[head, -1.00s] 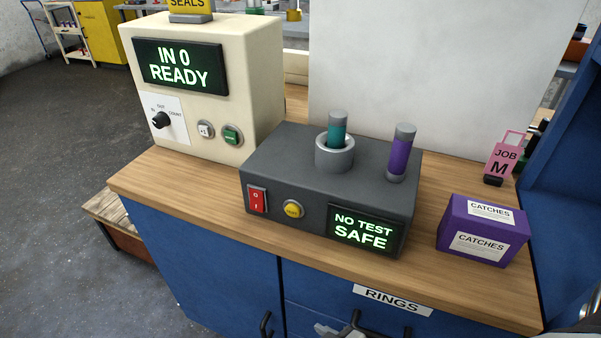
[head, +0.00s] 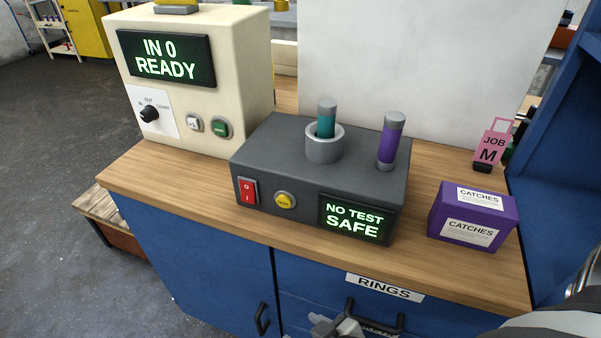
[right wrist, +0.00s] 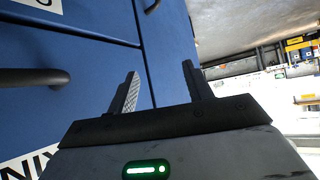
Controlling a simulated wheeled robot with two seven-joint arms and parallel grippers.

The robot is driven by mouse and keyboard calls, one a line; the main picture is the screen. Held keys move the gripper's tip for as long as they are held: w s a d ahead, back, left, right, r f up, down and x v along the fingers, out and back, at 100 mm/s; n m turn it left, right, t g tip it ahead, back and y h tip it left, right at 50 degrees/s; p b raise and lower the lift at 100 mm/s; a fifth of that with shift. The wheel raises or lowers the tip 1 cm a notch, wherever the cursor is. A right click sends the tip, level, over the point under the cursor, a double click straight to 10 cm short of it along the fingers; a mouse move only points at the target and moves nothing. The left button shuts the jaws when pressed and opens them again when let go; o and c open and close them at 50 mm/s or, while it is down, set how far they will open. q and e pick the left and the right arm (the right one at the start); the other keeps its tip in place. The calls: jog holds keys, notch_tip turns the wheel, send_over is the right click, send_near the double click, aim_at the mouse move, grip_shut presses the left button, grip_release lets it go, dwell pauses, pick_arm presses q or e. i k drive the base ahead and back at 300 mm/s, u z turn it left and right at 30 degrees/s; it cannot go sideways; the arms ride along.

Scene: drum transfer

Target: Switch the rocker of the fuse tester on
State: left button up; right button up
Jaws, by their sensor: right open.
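The fuse tester (head: 300,190) is a dark grey box on the wooden worktop. Its red rocker (head: 247,191), marked O and I, is at the left of the front face, beside a yellow button (head: 285,200). Its display (head: 353,219) reads NO TEST SAFE. A teal fuse (head: 326,122) stands in the grey ring socket on top, and a purple one (head: 390,143) stands at its right. My right gripper (head: 335,325) shows at the bottom edge, below the worktop and well short of the rocker. In the right wrist view it (right wrist: 162,88) is open and empty before blue cabinet fronts. My left gripper is out of view.
A cream machine (head: 195,85) reading IN 0 READY stands left of the tester. A purple CATCHES box (head: 472,217) and a pink JOB M tag (head: 491,146) are at the right. A drawer handle (head: 375,320) juts out below the worktop. A pale panel stands behind.

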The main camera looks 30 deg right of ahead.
aim_at(248, 193)
jog(key=k, duration=0.5)
jog(key=u, duration=1.6)
jog(key=i, duration=0.8)
jog(key=z, duration=2.1)
